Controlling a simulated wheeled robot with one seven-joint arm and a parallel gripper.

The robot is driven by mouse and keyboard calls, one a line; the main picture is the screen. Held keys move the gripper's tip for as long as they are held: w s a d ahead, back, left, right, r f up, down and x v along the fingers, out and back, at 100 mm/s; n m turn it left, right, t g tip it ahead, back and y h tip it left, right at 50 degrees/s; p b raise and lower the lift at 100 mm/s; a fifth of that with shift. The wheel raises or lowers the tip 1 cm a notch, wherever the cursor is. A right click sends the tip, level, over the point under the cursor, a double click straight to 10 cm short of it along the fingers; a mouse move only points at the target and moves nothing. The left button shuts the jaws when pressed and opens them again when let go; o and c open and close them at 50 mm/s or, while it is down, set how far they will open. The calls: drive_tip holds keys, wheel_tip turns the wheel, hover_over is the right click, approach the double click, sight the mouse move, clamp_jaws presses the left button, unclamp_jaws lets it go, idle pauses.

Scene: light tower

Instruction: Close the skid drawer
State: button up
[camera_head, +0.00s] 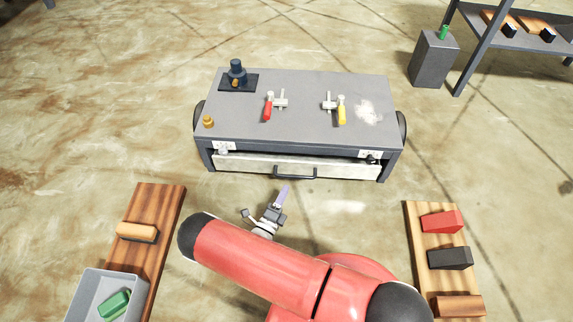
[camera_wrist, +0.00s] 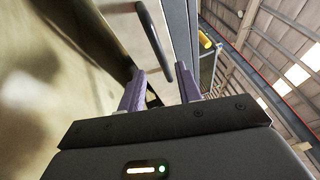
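The skid drawer (camera_head: 345,170) is at the bottom of the grey skid (camera_head: 310,100) in the head view. Its pale front stands slightly out from the skid, with a dark gap above it. A dark bar handle (camera_head: 295,173) is on the middle of the front. My gripper (camera_head: 284,190) is just in front of the drawer, near the left end of the handle. In the wrist view my gripper (camera_wrist: 162,82) has its two purple fingers apart with nothing between them. The curved handle (camera_wrist: 154,42) shows just beyond the fingertips; I cannot tell whether they touch.
On the skid top are a dark fitting (camera_head: 237,72), a red-handled valve (camera_head: 268,106), a yellow-handled valve (camera_head: 341,109) and a brass knob (camera_head: 208,122). Wooden boards with blocks lie left (camera_head: 165,205) and right (camera_head: 415,240). A grey bin (camera_head: 85,295) is at lower left.

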sight(296, 177)
drive_tip(key=shift+n, duration=0.4)
drive_tip(key=x, duration=0.4)
drive_tip(key=d+x, duration=0.1)
drive_tip(key=x, duration=0.3)
drive_tip(key=shift+s, duration=0.15)
clamp_jaws()
